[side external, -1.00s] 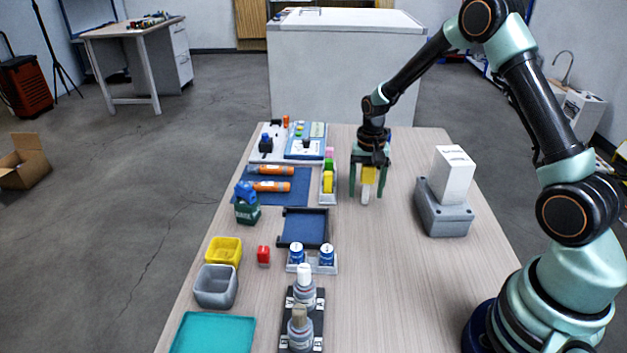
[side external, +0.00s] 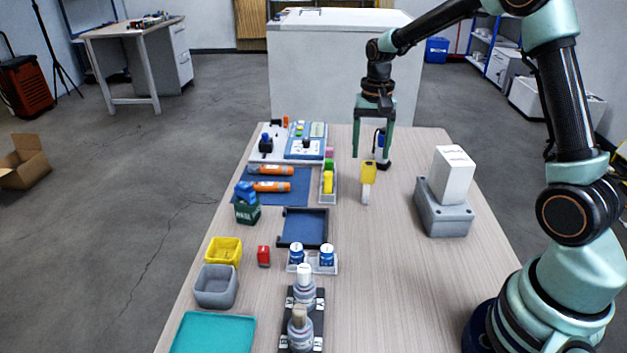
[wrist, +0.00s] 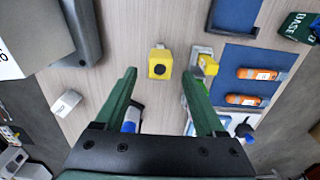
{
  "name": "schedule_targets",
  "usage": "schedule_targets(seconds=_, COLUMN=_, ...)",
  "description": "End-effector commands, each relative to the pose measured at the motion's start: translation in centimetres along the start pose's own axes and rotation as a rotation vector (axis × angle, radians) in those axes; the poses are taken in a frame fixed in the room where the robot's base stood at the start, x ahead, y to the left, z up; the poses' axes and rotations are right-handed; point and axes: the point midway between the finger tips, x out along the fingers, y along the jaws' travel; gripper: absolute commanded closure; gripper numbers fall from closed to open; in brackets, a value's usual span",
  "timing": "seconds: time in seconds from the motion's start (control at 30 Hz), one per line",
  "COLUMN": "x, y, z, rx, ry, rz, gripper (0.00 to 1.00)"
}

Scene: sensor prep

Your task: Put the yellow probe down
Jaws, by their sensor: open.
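The yellow probe (side external: 368,173), a yellow block with a white lower part, is on the table and appears to stand upright. In the wrist view its yellow top (wrist: 160,63) shows a dark round mark. My gripper (side external: 371,157) is open and empty above and behind the probe, its fingers apart and clear of it. In the wrist view the open fingertips (wrist: 160,74) are on either side of the probe's line.
A narrow tray (side external: 322,198) with yellow and green items stands left of the probe. A grey box (side external: 444,222) with a white carton (side external: 452,174) is to the right. A small dark-based item (side external: 382,164) stands behind the probe.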

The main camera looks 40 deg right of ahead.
Motion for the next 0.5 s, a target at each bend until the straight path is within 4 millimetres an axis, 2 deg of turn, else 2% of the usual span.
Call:
schedule_targets(seconds=0.17, x=-1.5, y=-0.1, z=0.3, rx=-0.015, ry=0.009, rz=-0.005, gripper=0.28)
schedule_targets(seconds=0.27, x=-3.1, y=-0.3, z=1.4, rx=-0.061, ry=0.036, rz=-0.021, gripper=0.28)
schedule_targets(seconds=0.5, x=-8.4, y=-0.3, z=6.6, rx=-0.272, ry=0.155, rz=-0.082, gripper=0.28)
